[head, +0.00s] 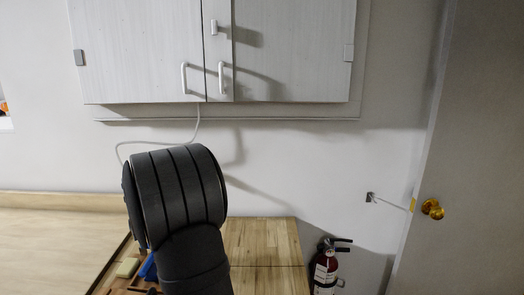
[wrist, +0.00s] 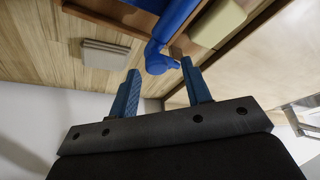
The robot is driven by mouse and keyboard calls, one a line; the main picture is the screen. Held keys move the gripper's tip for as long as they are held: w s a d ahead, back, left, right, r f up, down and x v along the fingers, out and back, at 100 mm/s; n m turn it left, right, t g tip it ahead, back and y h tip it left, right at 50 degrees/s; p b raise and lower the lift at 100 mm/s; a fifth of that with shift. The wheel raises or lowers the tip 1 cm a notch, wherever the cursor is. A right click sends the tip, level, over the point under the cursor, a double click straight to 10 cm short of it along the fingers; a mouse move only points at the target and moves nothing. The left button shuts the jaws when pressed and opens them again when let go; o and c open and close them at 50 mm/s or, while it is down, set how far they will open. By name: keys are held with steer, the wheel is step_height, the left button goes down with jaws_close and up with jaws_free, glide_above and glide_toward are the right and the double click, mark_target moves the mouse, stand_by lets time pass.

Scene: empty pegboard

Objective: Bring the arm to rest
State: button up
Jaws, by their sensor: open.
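My gripper (wrist: 161,72) shows in the wrist view with its two blue fingers apart and nothing between them. A blue object (wrist: 166,40) lies beyond the fingertips in that view, and I cannot tell how far off it is. In the head view my dark arm stands upright in front of the wooden table (head: 262,247) and hides part of it. My gripper's fingers do not show in the head view.
A pale yellow block (head: 127,267) lies left of my arm, beside a blue thing (head: 148,268). A flat grey piece (wrist: 105,53) lies on the wood. A wall cabinet (head: 290,50) hangs above. A fire extinguisher (head: 325,268) and a door (head: 470,150) are right.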

steer(key=v, duration=1.8)
steer(key=d+f+n+g+y, duration=0.1)
steer(key=d+f+n+y, duration=0.1)
steer(key=f+n, duration=0.1)
steer(key=w+d+f+n+g+y, duration=0.1)
steer(key=d+f+n+g+y, duration=0.1)
steer(key=f, duration=0.4)
steer(key=shift+d+f+n+y, duration=0.3)
steer(key=shift+n+y, duration=0.1)
steer(key=shift+n, duration=0.4)
